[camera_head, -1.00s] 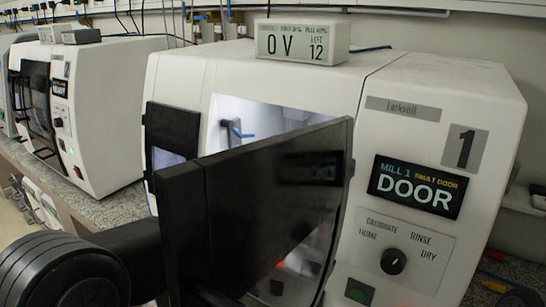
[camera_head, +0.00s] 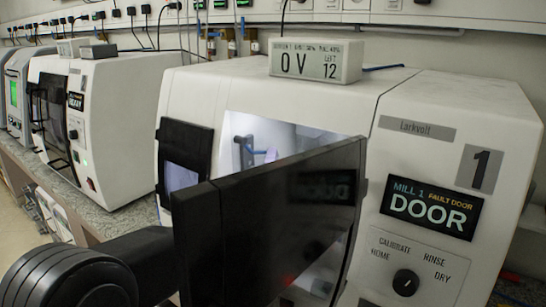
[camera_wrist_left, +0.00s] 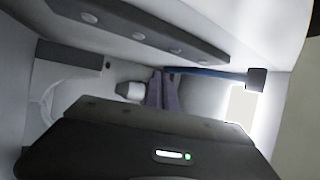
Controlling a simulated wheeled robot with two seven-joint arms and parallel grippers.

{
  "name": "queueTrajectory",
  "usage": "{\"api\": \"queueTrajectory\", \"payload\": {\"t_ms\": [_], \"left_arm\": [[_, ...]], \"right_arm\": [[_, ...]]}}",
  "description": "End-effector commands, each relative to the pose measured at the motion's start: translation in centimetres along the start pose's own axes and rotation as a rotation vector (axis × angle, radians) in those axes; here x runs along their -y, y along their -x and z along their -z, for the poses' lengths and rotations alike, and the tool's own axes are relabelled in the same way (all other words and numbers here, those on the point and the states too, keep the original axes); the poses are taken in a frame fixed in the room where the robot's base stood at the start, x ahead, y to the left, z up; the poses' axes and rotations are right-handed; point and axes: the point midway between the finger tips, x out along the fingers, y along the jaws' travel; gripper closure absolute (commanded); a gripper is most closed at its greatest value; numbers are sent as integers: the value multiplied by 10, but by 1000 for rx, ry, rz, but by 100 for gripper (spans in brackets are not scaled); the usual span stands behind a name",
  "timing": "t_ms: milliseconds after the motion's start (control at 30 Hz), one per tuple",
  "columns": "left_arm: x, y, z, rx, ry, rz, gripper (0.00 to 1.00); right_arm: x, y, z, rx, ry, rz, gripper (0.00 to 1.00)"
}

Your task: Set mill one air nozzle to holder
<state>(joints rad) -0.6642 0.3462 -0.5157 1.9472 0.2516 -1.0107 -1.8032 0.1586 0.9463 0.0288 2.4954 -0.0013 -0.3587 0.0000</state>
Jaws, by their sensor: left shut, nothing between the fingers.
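Mill one (camera_head: 440,100) stands with its dark door (camera_head: 275,215) swung open. Inside is a blue tube, apparently the air nozzle (camera_head: 243,145); in the left wrist view it is a blue bar (camera_wrist_left: 205,72) with a dark block (camera_wrist_left: 257,79) at its right end. My left gripper (camera_head: 271,155) is inside the chamber, its tips just right of the blue tube. In the left wrist view its fingers (camera_wrist_left: 158,76) are shut and empty, close to the bar's left end; contact cannot be told. I cannot pick out the holder for certain. My right gripper is not in view.
The open door hides most of my left forearm and the lower chamber. In the left wrist view a dark ledge (camera_wrist_left: 140,30) runs overhead, with a pale cylinder (camera_wrist_left: 130,90) left of the fingers. Mill one's display (camera_head: 432,207) reads DOOR. Another machine (camera_head: 120,120) stands left.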

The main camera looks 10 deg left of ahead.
Motion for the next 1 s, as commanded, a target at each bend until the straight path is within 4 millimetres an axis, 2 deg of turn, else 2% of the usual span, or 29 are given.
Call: {"api": "queueTrajectory", "payload": {"t_ms": [33,133,300,500,800,1000], "left_arm": [[6,-1,0,1,-8,-18,100],[5,1,-1,2,-35,-73,100],[-2,7,-4,2,-78,-159,100],[-10,11,-6,1,-91,-182,100],[-10,12,-6,1,-90,-182,100],[-6,32,-5,-1,-89,-181,100]], "right_arm": [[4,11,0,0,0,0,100],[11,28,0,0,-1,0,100],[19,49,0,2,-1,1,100],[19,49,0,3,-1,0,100],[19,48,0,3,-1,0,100],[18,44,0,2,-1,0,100]]}}
